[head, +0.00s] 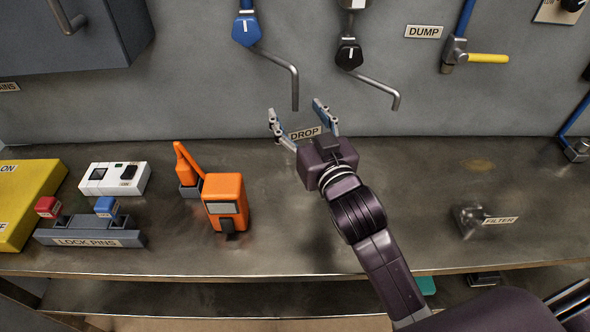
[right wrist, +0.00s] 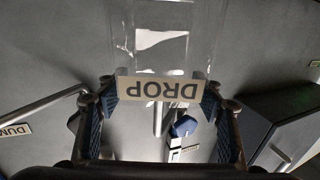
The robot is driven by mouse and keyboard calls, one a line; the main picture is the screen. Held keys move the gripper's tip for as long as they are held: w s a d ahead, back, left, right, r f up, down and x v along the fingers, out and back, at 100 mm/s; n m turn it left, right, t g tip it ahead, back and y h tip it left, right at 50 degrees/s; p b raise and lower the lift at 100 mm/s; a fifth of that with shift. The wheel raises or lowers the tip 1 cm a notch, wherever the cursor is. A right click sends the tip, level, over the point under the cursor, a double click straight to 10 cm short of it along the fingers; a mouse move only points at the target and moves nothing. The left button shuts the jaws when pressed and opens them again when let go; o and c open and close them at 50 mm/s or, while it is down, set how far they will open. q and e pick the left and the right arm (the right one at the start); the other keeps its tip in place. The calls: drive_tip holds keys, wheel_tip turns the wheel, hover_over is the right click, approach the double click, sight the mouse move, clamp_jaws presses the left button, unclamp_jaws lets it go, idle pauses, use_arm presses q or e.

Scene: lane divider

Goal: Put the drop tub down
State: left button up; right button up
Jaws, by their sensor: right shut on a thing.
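The drop tub (right wrist: 165,45) is a clear, see-through container with a white DROP label, best seen in the right wrist view. In the head view its walls barely show, but its DROP label (head: 305,133) is visible between the fingers. My right gripper (head: 297,112) is shut on the tub, with one finger on each side of the label; it also shows in the right wrist view (right wrist: 160,97). The tub is over the rear of the metal bench (head: 340,245), in front of the grey wall. Whether its bottom touches the bench is hard to tell. My left gripper is out of view.
Bent spouts hang from a blue valve (head: 245,29) and a black valve (head: 349,54) above the tub. An orange device (head: 225,195), a lock pins rack (head: 90,238) and a white box (head: 114,178) stand left. A FILTER label (head: 500,221) marks a small clear item at right.

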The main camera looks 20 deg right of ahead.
drive_tip(key=r, duration=0.1)
drive_tip(key=w+r, duration=0.1)
drive_tip(key=shift+r+n+y, duration=0.3)
drive_tip(key=shift+y, duration=0.1)
wheel_tip(320, 180, down, 5)
drive_tip(key=shift+w+f+b, duration=0.1)
drive_tip(key=shift+b, duration=0.35)
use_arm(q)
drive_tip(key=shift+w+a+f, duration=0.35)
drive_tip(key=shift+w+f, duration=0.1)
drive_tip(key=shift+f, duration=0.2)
use_arm(e)
drive_tip(key=shift+f, duration=2.3)
drive_tip(key=shift+f, duration=0.1)
drive_tip(key=o, duration=1.7)
